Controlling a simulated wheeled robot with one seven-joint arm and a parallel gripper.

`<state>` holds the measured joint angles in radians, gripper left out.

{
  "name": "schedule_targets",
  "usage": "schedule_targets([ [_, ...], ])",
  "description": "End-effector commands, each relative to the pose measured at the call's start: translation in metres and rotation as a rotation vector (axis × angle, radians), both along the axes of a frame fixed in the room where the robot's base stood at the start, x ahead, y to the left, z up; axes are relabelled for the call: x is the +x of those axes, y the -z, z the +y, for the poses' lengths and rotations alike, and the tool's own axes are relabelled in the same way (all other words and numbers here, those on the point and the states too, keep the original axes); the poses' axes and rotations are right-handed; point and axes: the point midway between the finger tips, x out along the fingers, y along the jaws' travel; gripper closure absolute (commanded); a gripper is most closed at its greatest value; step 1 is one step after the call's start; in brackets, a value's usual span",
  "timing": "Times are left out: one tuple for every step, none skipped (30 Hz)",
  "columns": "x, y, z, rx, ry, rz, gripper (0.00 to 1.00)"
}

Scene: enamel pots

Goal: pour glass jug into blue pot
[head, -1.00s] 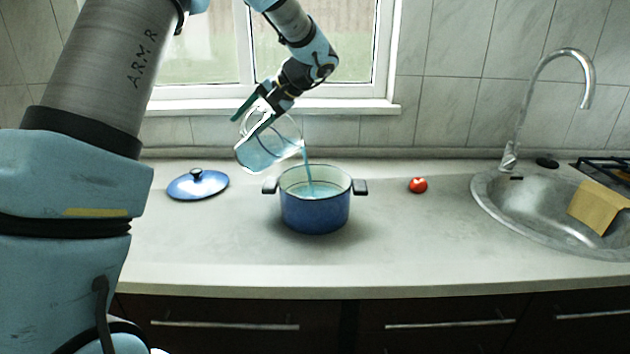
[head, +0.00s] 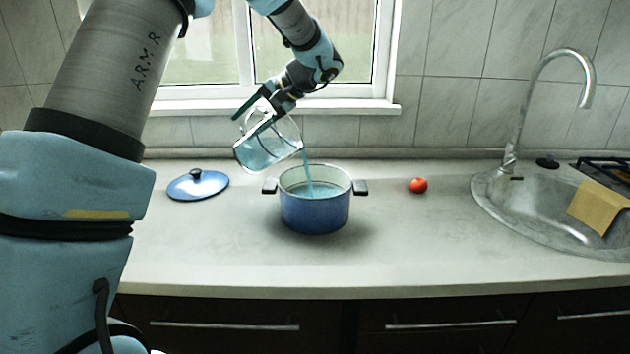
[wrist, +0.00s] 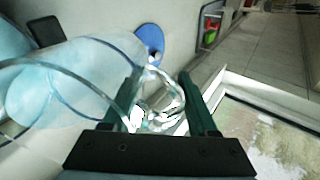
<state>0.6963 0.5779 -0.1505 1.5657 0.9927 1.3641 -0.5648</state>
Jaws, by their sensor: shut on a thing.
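The glass jug (head: 266,150) is held tilted above and to the left of the blue pot (head: 315,212), its mouth toward the right. A thin stream of blue liquid (head: 307,172) runs from its lip into the pot, and blue liquid shows inside both. The pot stands upright and open on the counter. My gripper (head: 256,112) is shut on the jug's handle side. In the wrist view the jug (wrist: 75,80) lies left of and between the fingers of my gripper (wrist: 165,100). The exact grip on the handle is partly hidden by glare.
A blue lid (head: 198,185) lies on the counter (head: 230,250) left of the pot. A red tomato-like object (head: 418,185) sits to the right. A sink (head: 530,215) with a tap and a yellow cloth (head: 599,206) is at the far right. The front counter is clear.

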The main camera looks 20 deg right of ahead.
Motion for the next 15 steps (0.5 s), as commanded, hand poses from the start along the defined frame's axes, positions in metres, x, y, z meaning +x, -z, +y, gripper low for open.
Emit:
schedule_targets([
  [0.0003,-0.0017,-0.0003,0.001,0.000,-0.005,1.00],
  [0.0002,-0.0018,-0.0003,0.002,0.000,-0.005,1.00],
  [0.0001,-0.0018,-0.0005,0.004,0.000,-0.007,1.00],
  [0.0001,-0.0018,-0.0005,0.005,0.000,-0.008,1.00],
  [0.0001,-0.0019,-0.0006,0.006,0.000,-0.008,1.00],
  [0.0000,-0.0019,-0.0007,0.008,0.000,-0.010,1.00],
  [-0.0001,-0.0019,-0.0007,0.009,0.000,-0.011,1.00],
  [-0.0001,-0.0021,-0.0008,0.010,0.000,-0.012,1.00],
  [-0.0002,-0.0020,-0.0009,0.012,0.000,-0.013,1.00],
  [-0.0002,-0.0021,-0.0010,0.013,0.000,-0.014,1.00],
  [-0.0002,-0.0023,-0.0010,0.014,0.000,-0.015,1.00],
  [-0.0002,-0.0023,-0.0011,0.015,0.000,-0.016,1.00],
  [-0.0003,-0.0024,-0.0011,0.017,0.000,-0.017,1.00],
  [-0.0003,-0.0025,-0.0011,0.018,0.000,-0.018,1.00],
  [-0.0003,-0.0026,-0.0012,0.020,0.000,-0.020,1.00],
])
